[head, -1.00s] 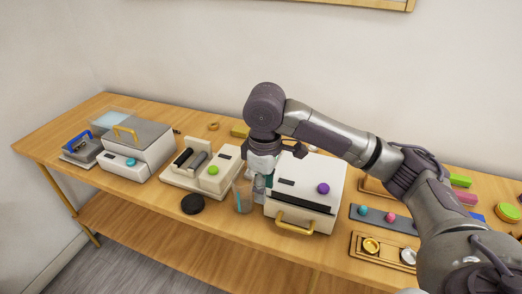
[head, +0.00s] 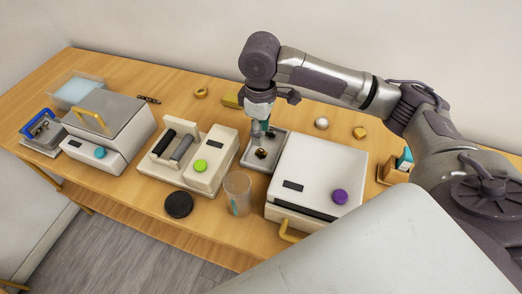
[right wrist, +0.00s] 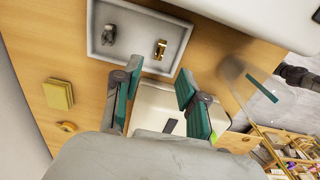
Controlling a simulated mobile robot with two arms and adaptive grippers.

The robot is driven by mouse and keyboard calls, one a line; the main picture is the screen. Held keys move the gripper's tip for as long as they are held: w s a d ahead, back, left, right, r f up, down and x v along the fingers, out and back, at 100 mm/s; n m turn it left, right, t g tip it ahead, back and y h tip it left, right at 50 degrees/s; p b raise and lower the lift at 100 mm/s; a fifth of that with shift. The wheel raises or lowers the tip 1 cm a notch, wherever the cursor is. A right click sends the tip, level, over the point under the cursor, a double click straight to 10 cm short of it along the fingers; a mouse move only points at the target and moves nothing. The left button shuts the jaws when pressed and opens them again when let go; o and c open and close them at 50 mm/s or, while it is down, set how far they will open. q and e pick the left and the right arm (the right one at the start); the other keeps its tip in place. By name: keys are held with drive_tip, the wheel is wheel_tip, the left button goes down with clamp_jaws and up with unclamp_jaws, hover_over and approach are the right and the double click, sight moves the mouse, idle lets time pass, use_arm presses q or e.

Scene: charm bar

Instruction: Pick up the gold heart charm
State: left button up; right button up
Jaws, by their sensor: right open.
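A small gold piece (right wrist: 160,49) lies in a shallow grey tray (right wrist: 107,10) in the right wrist view. A dark grey piece (right wrist: 109,36) lies beside it in the tray. I cannot make out a heart shape on the gold piece. In the head view the tray (head: 250,163) is on the table, with a dark gold piece (head: 261,153) in it. My right gripper (head: 260,130) is over the tray. Its teal-padded fingers (right wrist: 160,72) are apart and nothing is between them. My left gripper is not in view.
A white box with a purple knob (head: 340,197) stands right of the tray. A gold ring (head: 201,91) and a gold block (head: 232,100) lie behind.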

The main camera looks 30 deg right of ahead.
sight(261, 149)
wheel_tip(261, 149, down, 2)
drive_tip(key=shift+w+f, duration=0.1)
drive_tip(key=shift+f, duration=0.35)
drive_tip(key=f+p, duration=0.1)
drive_tip(key=f, duration=0.3)
drive_tip(key=shift+s+f, duration=0.1)
drive_tip(key=shift+s, duration=0.1)
drive_tip(key=shift+f, duration=0.35)
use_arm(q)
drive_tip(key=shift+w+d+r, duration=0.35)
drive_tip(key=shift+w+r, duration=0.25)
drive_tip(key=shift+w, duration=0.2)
use_arm(e)
drive_tip(key=shift+f, duration=0.1)
clamp_jaws()
